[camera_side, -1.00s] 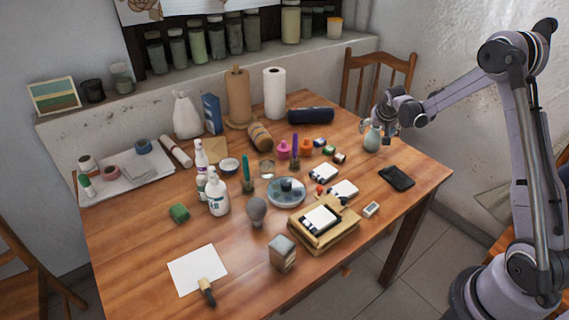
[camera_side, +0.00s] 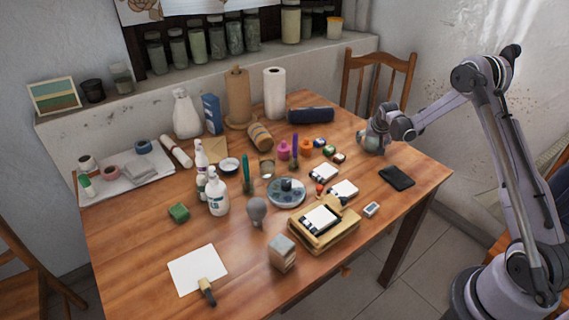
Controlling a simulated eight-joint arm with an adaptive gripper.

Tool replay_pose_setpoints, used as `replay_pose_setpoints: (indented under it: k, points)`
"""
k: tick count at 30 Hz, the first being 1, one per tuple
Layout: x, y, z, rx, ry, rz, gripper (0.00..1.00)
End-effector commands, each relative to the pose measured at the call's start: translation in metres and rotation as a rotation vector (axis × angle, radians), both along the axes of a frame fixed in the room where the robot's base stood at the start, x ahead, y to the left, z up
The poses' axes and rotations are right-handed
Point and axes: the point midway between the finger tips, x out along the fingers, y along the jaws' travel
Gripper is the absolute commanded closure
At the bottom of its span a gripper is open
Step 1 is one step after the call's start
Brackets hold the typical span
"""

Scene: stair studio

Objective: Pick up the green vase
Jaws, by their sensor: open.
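The green vase (camera_side: 372,144) is small, rounded and pale grey-green. It stands upright on the wooden table near its right back edge. My gripper (camera_side: 370,138) is open and low at the vase, coming in from the upper right. Its fingers overlap the vase in the picture and hide much of it. I cannot tell whether the fingers touch the vase.
A black phone (camera_side: 396,178) lies in front of the vase. Small paint pots (camera_side: 332,151) stand to its left, and a dark blue roll (camera_side: 311,115) lies behind left. A chair (camera_side: 378,75) stands behind the table. Table around the vase is mostly clear.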

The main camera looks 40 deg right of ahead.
Motion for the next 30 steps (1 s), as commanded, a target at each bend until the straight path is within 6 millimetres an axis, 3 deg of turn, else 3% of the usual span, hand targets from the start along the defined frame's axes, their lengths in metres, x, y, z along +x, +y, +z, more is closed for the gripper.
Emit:
replay_pose_setpoints:
  k: [3, 10, 23, 30]
  points:
    - [0.000, 0.000, 0.000, 0.000, 0.000, 0.000, 0.16]
    - [0.000, 0.000, 0.000, 0.000, 0.000, 0.000, 0.81]
    - [0.000, 0.000, 0.006, 0.000, 0.000, 0.000, 0.81]
    - [0.000, 0.000, 0.038, -0.001, -0.001, 0.000, 0.81]
